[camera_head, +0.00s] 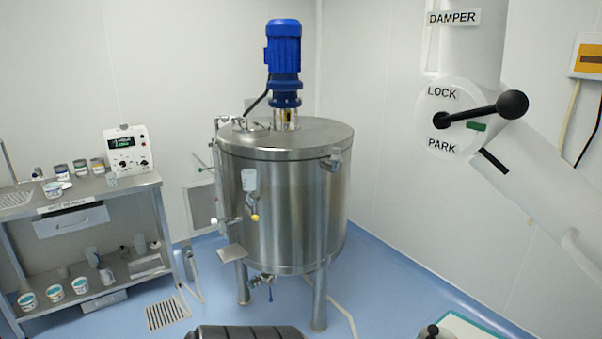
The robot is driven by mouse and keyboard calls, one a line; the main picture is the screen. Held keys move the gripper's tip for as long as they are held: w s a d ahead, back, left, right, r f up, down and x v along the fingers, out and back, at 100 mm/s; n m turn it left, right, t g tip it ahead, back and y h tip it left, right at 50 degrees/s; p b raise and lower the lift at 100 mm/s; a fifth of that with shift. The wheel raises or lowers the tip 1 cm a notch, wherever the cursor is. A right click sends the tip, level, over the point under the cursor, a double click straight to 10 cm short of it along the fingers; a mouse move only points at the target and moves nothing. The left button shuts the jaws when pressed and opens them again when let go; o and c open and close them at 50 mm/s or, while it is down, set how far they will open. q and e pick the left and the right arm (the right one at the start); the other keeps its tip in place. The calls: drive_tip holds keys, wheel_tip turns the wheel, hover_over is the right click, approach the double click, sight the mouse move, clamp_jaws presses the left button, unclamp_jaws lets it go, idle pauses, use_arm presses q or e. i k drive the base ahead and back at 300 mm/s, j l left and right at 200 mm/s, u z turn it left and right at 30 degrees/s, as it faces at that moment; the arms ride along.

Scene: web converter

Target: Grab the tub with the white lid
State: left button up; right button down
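Several small tubs stand on the left bench, too small here to read. On its top, a tub (62,173) at the back seems to have a pale lid, but I cannot be sure it is white. A white tub (53,191) in front of it has a pale bluish top. Beside them stand a tub with a greenish top (81,168) and one with a yellowish-brown top (97,165). On the lower shelf, white tubs with teal tops (27,301) stand in a row. Neither of my grippers is in view.
The grey bench (100,189) carries a white control box (129,150) at its right end. A large steel tank (290,205) with a blue motor stands mid-room. A white duct with a black-knobbed lever (500,105) is at right. Blue floor lies between bench and tank.

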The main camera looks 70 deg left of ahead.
sight(54, 190)
drive_tip(key=u, duration=3.9)
drive_tip(key=i+u, duration=0.25)
drive_tip(key=i, duration=2.5)
drive_tip(key=j+u, duration=0.05)
drive_tip(key=j, duration=0.05)
